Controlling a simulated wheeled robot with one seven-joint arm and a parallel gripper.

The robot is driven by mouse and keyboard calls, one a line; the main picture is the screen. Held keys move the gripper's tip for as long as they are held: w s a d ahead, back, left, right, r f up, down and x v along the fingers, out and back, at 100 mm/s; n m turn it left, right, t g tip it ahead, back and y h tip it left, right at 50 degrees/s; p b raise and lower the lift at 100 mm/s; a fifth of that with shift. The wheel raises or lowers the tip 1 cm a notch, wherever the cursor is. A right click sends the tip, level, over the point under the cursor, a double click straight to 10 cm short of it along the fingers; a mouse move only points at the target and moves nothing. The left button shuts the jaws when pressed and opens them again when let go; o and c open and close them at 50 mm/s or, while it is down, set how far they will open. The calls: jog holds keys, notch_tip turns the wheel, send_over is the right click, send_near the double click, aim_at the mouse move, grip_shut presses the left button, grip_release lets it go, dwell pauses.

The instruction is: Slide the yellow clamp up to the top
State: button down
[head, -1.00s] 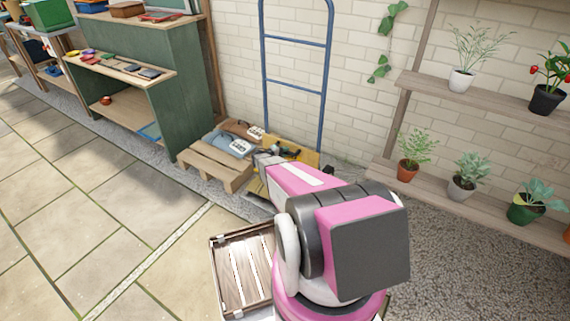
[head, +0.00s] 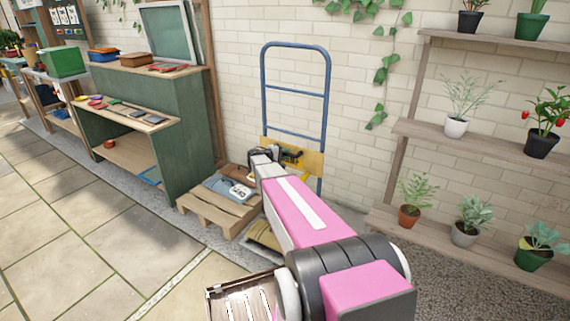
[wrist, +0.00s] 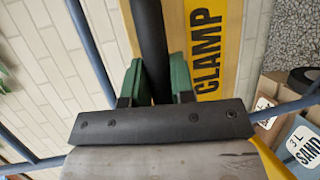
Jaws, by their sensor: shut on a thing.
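The yellow clamp (head: 309,163) is a flat crosspiece on the blue hand truck (head: 327,80), below the truck's lower visible crossbar. My gripper (head: 262,158) is at its left part in the head view. In the wrist view, my gripper (wrist: 155,78) has its green fingers on both sides of a dark bar in front of the clamp's board, shut on it. The clamp's yellow face (wrist: 208,40) with the word CLAMP shows right of the fingers. My arm hides part of the clamp and the truck's lower end.
A pallet (head: 203,212) with bags stands left of the truck, near a green shelf unit (head: 190,100). A wooden crate (head: 240,300) is in front, partly behind my arm. Plant shelves (head: 470,145) are on the right. The truck's upper rails look clear, with brick wall behind.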

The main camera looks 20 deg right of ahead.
jog(key=shift+r, duration=0.6)
jog(key=c, duration=1)
grip_release()
jog(key=shift+o, duration=0.2)
jog(key=shift+a, duration=0.1)
jog(key=v, duration=1)
jog(key=shift+a, duration=0.3)
jog(key=shift+s, duration=0.2)
